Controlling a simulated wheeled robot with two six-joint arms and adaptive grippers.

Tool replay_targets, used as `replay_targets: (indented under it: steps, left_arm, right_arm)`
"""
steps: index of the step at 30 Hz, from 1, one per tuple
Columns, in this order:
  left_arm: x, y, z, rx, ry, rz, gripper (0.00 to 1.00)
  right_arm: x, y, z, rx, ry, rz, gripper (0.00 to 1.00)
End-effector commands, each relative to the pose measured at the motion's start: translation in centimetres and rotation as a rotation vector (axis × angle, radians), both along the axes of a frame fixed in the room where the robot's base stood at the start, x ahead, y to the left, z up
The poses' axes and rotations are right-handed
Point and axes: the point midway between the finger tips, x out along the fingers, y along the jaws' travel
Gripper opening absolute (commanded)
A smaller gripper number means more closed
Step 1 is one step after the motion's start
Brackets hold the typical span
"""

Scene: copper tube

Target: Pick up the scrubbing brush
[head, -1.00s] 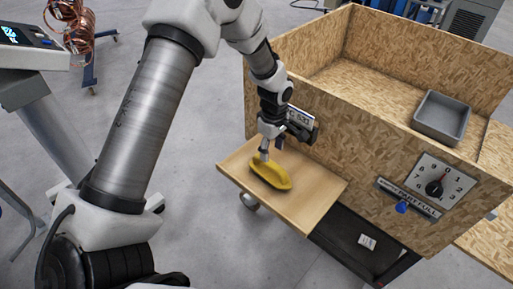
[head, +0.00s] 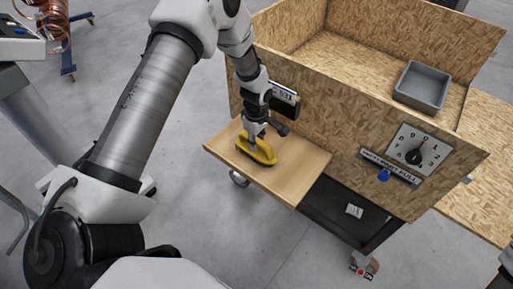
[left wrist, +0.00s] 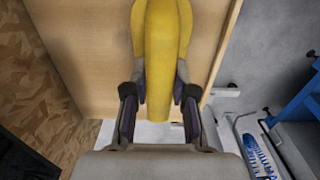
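The yellow scrubbing brush (head: 262,155) lies on a light wooden shelf (head: 300,172) at the front of the chipboard box. My left gripper (head: 252,146) reaches down from above at the brush's left end. In the left wrist view, the brush (left wrist: 160,45) runs down the middle, between the two fingers of the left gripper (left wrist: 160,98). The fingers stand on either side of its narrow end, with small gaps showing beside it, so the gripper looks open. The underside of the brush is mostly hidden. My right gripper cannot be made out.
The chipboard box (head: 325,125) rises right behind the shelf. A grey bin (head: 422,87) sits on its top, and a numbered dial (head: 418,150) is on its front. A dark lower cart tray (head: 345,215) is below. Grey floor (head: 220,235) is clear in front.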

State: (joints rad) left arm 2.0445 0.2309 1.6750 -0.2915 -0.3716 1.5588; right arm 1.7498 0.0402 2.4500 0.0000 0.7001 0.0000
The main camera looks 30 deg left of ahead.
Motion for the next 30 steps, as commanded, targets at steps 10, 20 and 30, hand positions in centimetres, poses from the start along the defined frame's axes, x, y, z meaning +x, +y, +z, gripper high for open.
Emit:
replay_targets:
  steps: [10, 20, 30]
  left_arm:
    - [-0.1, 0.0, 0.3, -0.001, 0.001, 0.000, 0.00]
    - [0.1, -0.7, 3.3, 0.002, 0.002, -0.003, 0.00]
    - [1.8, -9.5, 4.0, 0.005, -0.002, -0.006, 0.00]
  right_arm:
    - [0.0, 0.0, -0.2, 0.000, 0.000, 0.000, 0.00]
    - [0.0, 0.0, -1.5, 0.000, 0.000, 0.000, 0.00]
    - [0.0, 0.0, -3.9, 0.000, 0.000, 0.000, 0.00]
